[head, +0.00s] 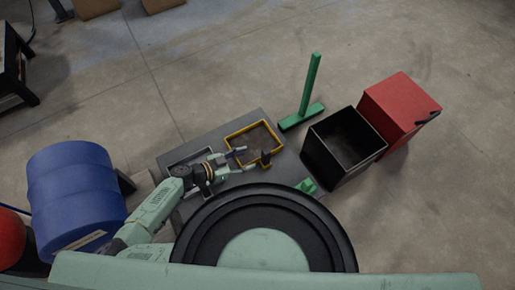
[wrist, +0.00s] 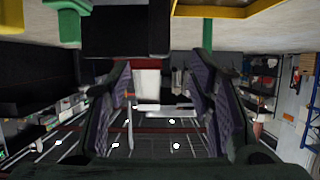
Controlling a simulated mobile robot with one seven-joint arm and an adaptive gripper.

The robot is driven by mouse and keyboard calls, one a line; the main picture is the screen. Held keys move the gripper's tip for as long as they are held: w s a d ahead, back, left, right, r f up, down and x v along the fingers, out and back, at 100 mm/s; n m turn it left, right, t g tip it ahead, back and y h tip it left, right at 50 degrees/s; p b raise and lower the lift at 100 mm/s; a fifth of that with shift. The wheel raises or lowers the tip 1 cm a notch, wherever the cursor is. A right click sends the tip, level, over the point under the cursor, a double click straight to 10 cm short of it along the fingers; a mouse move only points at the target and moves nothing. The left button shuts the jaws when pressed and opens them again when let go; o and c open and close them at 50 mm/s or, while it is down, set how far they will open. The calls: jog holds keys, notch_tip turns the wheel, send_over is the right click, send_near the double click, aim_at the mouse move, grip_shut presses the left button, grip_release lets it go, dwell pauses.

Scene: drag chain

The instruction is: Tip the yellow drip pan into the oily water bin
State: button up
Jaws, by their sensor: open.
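The yellow drip pan (head: 233,136) lies on a grey surface in the middle of the head view, its floor brownish. In the wrist view its yellow rim (wrist: 215,12) shows at the top. A dark upright block (head: 265,158) stands at the pan's near right side; I cannot tell if it is the pan's handle. My gripper (head: 247,160) is open at the pan's near side, fingers pointing toward the block. In the wrist view nothing shows held between the fingers (wrist: 163,62). An open black bin (head: 345,171), apparently the oily water bin, stands right of the pan.
A red box (head: 400,105) stands behind the black bin. A green T-shaped tool (head: 310,88) is behind the grey surface (head: 283,158). A small green piece (head: 306,186) sits near the bin. A blue drum (head: 70,195) stands left.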

aim_at(263, 153)
jog(key=x, duration=1)
jog(key=shift+w+d, duration=0.1)
jog(key=shift+d, duration=0.1)
jog(key=shift+c, duration=0.4)
grip_shut()
jog(key=shift+r, duration=0.1)
